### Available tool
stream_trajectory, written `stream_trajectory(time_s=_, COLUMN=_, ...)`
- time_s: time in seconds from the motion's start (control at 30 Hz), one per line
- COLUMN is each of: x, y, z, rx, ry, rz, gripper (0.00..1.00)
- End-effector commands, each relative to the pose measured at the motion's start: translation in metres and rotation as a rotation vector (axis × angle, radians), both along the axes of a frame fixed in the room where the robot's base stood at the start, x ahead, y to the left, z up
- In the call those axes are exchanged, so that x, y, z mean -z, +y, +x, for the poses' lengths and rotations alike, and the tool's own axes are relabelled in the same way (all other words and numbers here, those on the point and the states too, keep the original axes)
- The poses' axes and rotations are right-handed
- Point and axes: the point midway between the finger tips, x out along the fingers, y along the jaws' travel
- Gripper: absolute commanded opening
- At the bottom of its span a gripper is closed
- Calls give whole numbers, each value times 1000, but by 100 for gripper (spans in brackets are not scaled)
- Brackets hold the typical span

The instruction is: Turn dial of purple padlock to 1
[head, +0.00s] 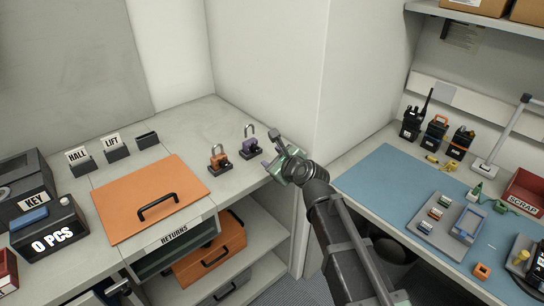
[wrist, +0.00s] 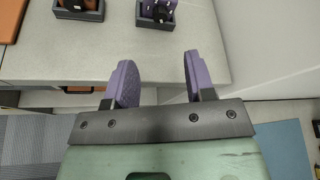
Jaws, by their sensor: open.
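The purple padlock (head: 249,147) stands upright in a small dark holder on the grey counter, with its grey shackle up. In the wrist view the purple padlock (wrist: 160,8) is cut off by the top edge, beyond my fingertips. Its dial marking is too small to read. My gripper (head: 269,163) is just right of the padlock near the counter's right edge, apart from it. In the wrist view my gripper (wrist: 157,65) has its two purple fingers spread, with only bare counter showing between them.
An orange padlock (head: 219,161) in a similar holder stands just left of the purple one. A wall corner rises close behind and right of my gripper. An orange panel (head: 150,190) with a black handle lies further left. A blue mat (head: 385,180) with radio parts covers the right bench.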

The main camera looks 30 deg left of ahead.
Motion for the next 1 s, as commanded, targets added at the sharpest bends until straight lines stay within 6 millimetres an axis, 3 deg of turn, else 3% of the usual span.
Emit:
stream_trajectory(time_s=0.17, x=-5, y=-2, z=8, rx=1, ry=148, rz=42, gripper=50)
stream_trajectory(time_s=0.37, x=2, y=6, z=11, rx=0, ry=147, rz=42, gripper=50)
stream_trajectory(time_s=0.8, x=36, y=84, z=44, rx=1, ry=144, rz=41, gripper=50)
stream_trajectory(time_s=1.0, x=37, y=91, z=47, rx=1, ry=145, rz=42, gripper=50)
